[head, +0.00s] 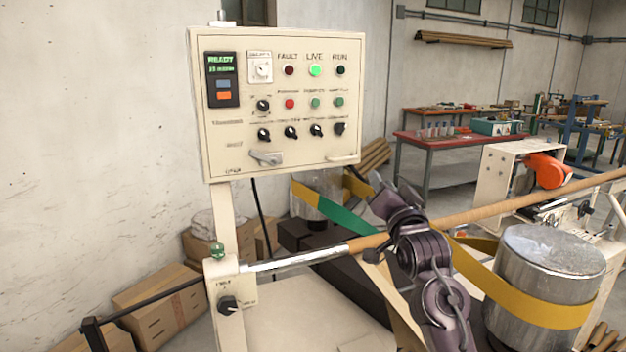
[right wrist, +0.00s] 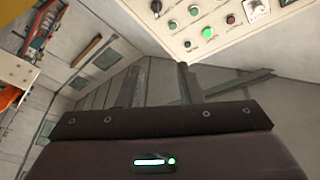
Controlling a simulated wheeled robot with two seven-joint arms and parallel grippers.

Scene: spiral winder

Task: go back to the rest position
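My right gripper (head: 390,187) is raised in front of the winder, in the middle of the head view, between the control panel and the metal drum. In the right wrist view its two fingers (right wrist: 161,82) stand apart with nothing between them, so it is open and empty. The cream control panel (head: 280,180) is to its left, with a green LIVE lamp (head: 315,70) lit and a READY display (head: 221,62). The panel also shows in the right wrist view (right wrist: 225,52). My left gripper is in neither view.
A long mandrel carrying a brown tube (head: 500,208) runs behind my right arm. A yellow belt (head: 530,301) wraps the metal drum (head: 550,262) close on the right. Cardboard boxes (head: 150,302) sit at lower left. A red-topped table (head: 450,140) stands farther back.

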